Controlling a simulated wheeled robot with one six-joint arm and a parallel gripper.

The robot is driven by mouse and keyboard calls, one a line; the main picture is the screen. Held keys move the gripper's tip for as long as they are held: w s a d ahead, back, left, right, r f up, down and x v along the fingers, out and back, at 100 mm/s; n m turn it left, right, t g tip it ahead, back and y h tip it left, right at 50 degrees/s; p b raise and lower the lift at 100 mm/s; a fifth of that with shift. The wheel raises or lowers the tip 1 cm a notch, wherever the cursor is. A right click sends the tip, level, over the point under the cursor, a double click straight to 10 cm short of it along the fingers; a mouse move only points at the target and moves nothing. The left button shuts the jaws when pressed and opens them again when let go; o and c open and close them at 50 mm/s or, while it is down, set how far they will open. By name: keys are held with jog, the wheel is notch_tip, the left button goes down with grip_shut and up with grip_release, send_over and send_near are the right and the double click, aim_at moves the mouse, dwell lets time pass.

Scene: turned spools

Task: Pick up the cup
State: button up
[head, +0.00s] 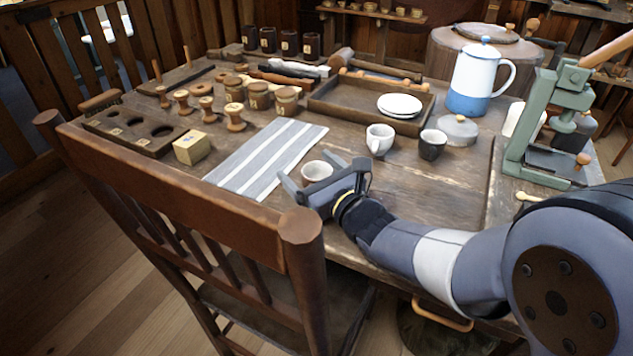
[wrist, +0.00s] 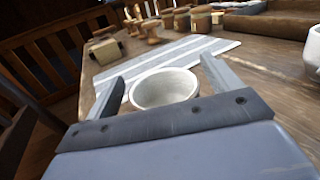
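A small white cup (head: 317,171) stands upright on the wooden table near its front edge, and its round rim and hollow inside show in the wrist view (wrist: 164,88). My gripper (head: 310,169) is low at the front of the table and open, with one finger on either side of this cup. In the wrist view the fingers (wrist: 163,72) flank the cup, with a visible gap on the right; contact on the left is unclear. The cup's lower part is hidden by my gripper. A white mug with a handle (head: 379,139) and a dark cup (head: 432,145) stand farther back.
A striped cloth (head: 265,152) lies left of the cup. A wooden chair (head: 190,210) stands close against the front edge. Behind are a tray (head: 330,112) with white saucers (head: 400,105), a white-blue pot (head: 477,80) and a green press (head: 545,120). Wooden spools (head: 235,118) stand at left.

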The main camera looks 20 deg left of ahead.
jog(key=c, duration=1)
jog(key=shift+r, duration=0.1)
